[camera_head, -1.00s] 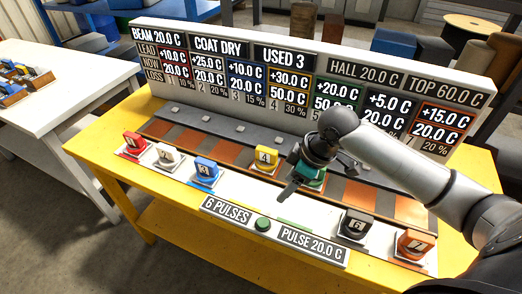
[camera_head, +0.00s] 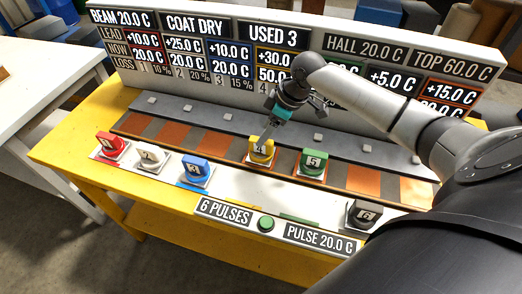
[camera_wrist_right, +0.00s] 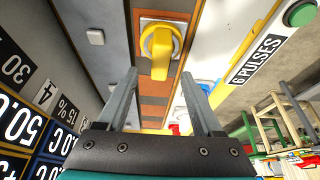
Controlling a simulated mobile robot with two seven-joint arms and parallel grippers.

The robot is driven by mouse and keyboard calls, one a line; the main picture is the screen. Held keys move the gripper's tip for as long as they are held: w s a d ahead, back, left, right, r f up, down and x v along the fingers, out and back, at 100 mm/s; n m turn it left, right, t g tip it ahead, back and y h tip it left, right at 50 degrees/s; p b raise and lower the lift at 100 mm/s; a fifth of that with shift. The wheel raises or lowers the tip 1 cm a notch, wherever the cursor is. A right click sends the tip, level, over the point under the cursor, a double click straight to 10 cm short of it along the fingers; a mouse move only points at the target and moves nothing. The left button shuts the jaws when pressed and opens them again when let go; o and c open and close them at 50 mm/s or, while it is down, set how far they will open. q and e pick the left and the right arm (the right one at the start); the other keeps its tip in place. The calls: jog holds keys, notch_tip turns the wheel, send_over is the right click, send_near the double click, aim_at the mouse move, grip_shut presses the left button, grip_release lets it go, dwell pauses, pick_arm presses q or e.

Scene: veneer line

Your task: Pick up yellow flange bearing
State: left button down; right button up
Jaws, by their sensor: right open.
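The yellow flange bearing (camera_head: 261,150), marked 4, sits on the strip of orange and grey squares in the middle of the yellow table. In the right wrist view the yellow bearing (camera_wrist_right: 160,48) is on its pale plate, ahead of and between the fingers. My right gripper (camera_head: 268,131) is just above the yellow bearing, pointing down. In its wrist view the gripper (camera_wrist_right: 159,76) is open with nothing between its fingers; whether it touches the bearing is not clear. My left gripper is not in view.
The green bearing (camera_head: 313,162) stands close to the right. Blue (camera_head: 195,169), white (camera_head: 150,156) and red (camera_head: 110,144) bearings are to the left. A black one (camera_head: 362,214) is at front right. The display board (camera_head: 290,45) rises behind; a green button (camera_head: 266,223) is in front.

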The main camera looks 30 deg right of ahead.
jog(key=x, duration=0.4)
jog(key=shift+s+d+f+b, duration=0.1)
jog(key=shift+s+f+b, duration=0.1)
jog(key=shift+s+b, duration=0.1)
jog(key=shift+w+f, duration=0.3)
jog(key=shift+f, duration=0.25)
jog(key=shift+c, duration=0.4)
grip_shut()
